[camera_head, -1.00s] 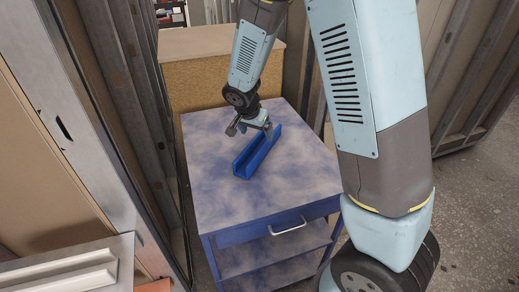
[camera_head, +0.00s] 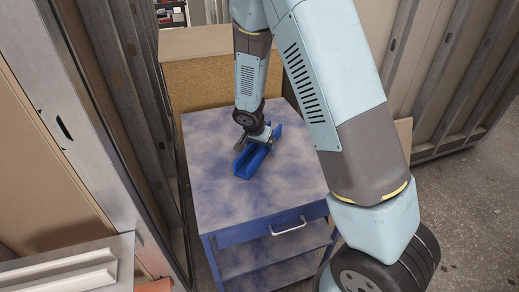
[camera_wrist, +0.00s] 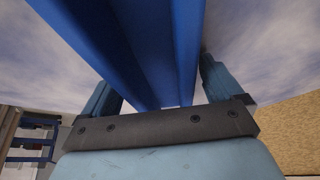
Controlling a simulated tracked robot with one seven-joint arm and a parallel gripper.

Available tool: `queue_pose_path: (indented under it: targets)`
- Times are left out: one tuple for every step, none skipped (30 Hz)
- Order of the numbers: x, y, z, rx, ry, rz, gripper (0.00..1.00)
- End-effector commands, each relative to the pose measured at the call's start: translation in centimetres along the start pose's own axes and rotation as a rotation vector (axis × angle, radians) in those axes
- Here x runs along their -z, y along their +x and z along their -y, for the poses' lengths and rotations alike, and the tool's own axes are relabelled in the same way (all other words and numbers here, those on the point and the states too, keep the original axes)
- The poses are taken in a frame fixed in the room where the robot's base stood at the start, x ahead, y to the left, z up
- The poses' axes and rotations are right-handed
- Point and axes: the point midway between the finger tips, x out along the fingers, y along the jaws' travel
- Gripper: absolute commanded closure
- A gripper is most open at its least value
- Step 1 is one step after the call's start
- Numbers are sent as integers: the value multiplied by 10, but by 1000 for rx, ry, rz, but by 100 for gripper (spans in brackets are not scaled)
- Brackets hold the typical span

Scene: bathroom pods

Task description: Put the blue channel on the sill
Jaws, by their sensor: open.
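The blue channel (camera_head: 250,164) is a long, straight trough. It lies on the mottled blue-grey top of a cart (camera_head: 225,200), running from front left to back right. My gripper (camera_head: 260,138) is low over the channel's middle to back part. In the wrist view, my open fingers (camera_wrist: 160,88) stand one on each side of the channel (camera_wrist: 150,45), with a gap visible at the left finger. Whether the right finger touches it I cannot tell. My gripper hides part of the channel in the head view. I cannot tell for sure which surface is the sill.
A brown box-like unit (camera_head: 210,82) with a pale top (camera_head: 196,40) stands behind the cart. Metal-framed wall panels rise close on the left (camera_head: 95,110) and at the right (camera_head: 450,90). A pale ledge with white strips (camera_head: 65,275) is at lower left. The cart's front top is clear.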

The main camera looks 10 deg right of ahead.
Motion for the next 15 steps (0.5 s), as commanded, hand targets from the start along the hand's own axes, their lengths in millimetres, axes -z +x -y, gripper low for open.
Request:
queue_pose_path:
  targets:
    - [0, 1, 0, 0, 0, 0, 6]
    - [0, 1, 0, 0, 0, 0, 6]
    - [0, 1, 0, 1, 0, 0, 6]
    - [0, 1, 0, 1, 1, 0, 6]
    - [0, 0, 0, 1, 0, 0, 6]
    - [0, 0, 0, 1, 1, 0, 6]
    - [0, 0, 0, 1, 1, 0, 8]
    - [0, 0, 0, 1, 0, 0, 11]
    - [0, 0, 0, 1, 0, 0, 15]
    - [0, 0, 0, 1, 0, 0, 18]
    - [0, 0, 0, 1, 0, 0, 21]
    - [0, 0, 0, 1, 0, 0, 25]
    - [0, 0, 0, 1, 1, 0, 27]
    - [0, 0, 0, 1, 1, 0, 30]
    - [0, 0, 0, 1, 1, 0, 34]
